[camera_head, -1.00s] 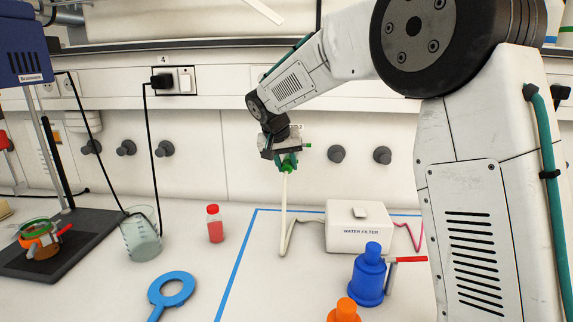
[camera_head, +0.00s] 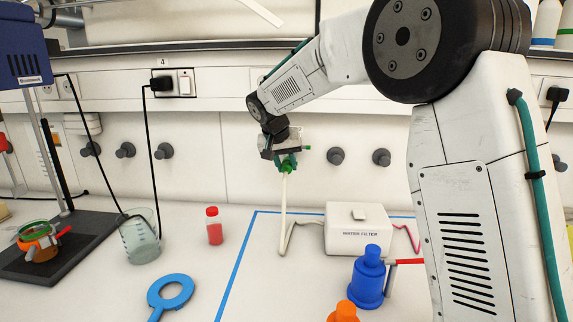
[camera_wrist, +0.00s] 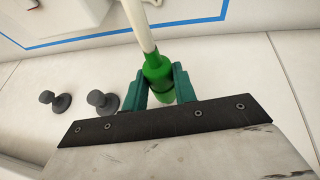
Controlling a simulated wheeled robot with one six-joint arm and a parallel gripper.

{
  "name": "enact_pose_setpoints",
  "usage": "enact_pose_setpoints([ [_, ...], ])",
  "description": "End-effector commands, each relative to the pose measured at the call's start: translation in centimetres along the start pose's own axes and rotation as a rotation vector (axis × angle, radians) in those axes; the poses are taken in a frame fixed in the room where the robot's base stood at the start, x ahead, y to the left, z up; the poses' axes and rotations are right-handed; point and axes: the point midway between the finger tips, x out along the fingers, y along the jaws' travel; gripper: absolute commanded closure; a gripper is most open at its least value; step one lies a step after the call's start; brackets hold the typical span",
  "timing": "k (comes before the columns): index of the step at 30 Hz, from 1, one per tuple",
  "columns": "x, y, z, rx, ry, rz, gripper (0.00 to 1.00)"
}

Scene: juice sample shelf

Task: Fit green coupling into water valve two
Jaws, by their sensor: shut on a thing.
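The green coupling (camera_head: 288,168) hangs on a white hose (camera_head: 283,210) that runs down to the bench. My gripper (camera_head: 286,161) is in front of the back wall and shut on the coupling. In the wrist view the coupling (camera_wrist: 157,77) sits between the two teal fingers (camera_wrist: 160,88), with the hose leaving its far end. Grey valve knobs (camera_head: 336,155) stick out of the wall on both sides of the gripper. Two show left of the fingers in the wrist view (camera_wrist: 101,100). No number marks valve two. Whether the coupling touches a valve is hidden.
The white water filter box (camera_head: 358,230) stands right of the hose inside blue tape. A red bottle (camera_head: 214,226), a beaker (camera_head: 140,238) and a blue ring (camera_head: 171,292) are left.

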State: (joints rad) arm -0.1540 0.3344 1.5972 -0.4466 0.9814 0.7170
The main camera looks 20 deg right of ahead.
Motion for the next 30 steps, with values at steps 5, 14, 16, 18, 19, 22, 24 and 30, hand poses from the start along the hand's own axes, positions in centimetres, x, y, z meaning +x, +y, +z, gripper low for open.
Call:
enact_pose_setpoints([
  [5,0.1,0.0,-0.2,0.0,0.0,0.0,1.0],
  [14,0.3,0.0,-0.8,0.0,0.0,0.0,1.0],
  [16,0.4,0.0,-0.9,0.001,0.0,0.0,1.0],
  [18,0.5,0.0,-1.1,0.001,0.0,0.0,1.0],
  [19,0.5,0.0,-1.1,0.001,0.0,0.0,1.0],
  [22,0.6,0.0,-1.3,0.001,0.0,0.0,1.0],
  [24,0.6,0.0,-1.3,0.0,0.001,0.0,1.0],
  [30,0.5,0.0,-1.3,0.0,0.001,0.0,0.47],
])
